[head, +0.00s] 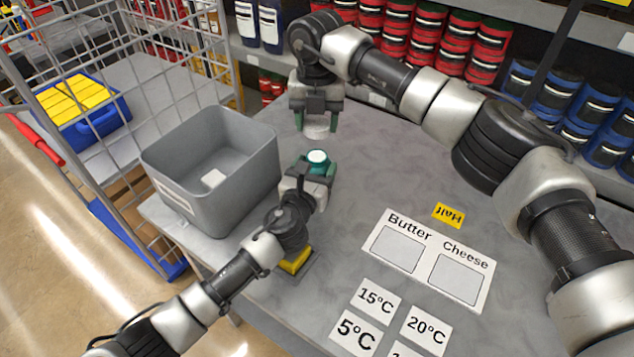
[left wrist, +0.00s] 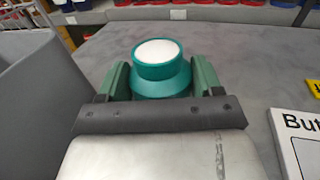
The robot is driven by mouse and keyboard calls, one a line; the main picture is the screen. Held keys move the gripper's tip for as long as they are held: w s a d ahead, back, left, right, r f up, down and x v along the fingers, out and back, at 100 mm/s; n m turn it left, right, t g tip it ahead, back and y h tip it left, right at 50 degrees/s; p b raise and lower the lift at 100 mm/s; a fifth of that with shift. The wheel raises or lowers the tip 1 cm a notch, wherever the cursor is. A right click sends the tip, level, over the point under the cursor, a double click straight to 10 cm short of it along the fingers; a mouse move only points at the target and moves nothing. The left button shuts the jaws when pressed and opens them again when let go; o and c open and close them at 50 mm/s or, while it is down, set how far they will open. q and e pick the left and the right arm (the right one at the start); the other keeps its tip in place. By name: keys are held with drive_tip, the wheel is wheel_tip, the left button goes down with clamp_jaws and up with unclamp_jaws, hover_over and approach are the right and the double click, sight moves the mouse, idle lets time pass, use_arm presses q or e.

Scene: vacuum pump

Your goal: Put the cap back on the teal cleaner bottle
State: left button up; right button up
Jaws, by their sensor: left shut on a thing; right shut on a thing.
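The teal cleaner bottle (head: 318,157) stands between the fingers of my left gripper (head: 312,170), which is shut on it. In the left wrist view the bottle (left wrist: 160,72) shows a teal neck with a round white top, between the green fingers of the gripper (left wrist: 162,82). My right gripper (head: 318,110) points down, behind and above the bottle in the head view. It is shut on a small pale grey-white piece, the cap (head: 316,127), which hangs below its fingers, apart from the bottle. The lower part of the bottle is hidden by my left gripper.
A grey open bin (head: 262,150) with a small white item inside stands left of the bottle. A yellow block (head: 295,262) is near the table's front edge. A Butter/Cheese board (head: 388,221), a yellow label (head: 448,215) and temperature cards (head: 378,300) lie to the right.

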sight(317, 155)
use_arm(q)
drive_tip(key=c, duration=0.4)
use_arm(e)
drive_tip(key=shift+f, duration=2.5)
drive_tip(key=shift+f, duration=0.9)
drive_tip(key=shift+f, duration=0.5)
use_arm(q)
clamp_jaws()
use_arm(e)
drive_tip(key=o, duration=0.9)
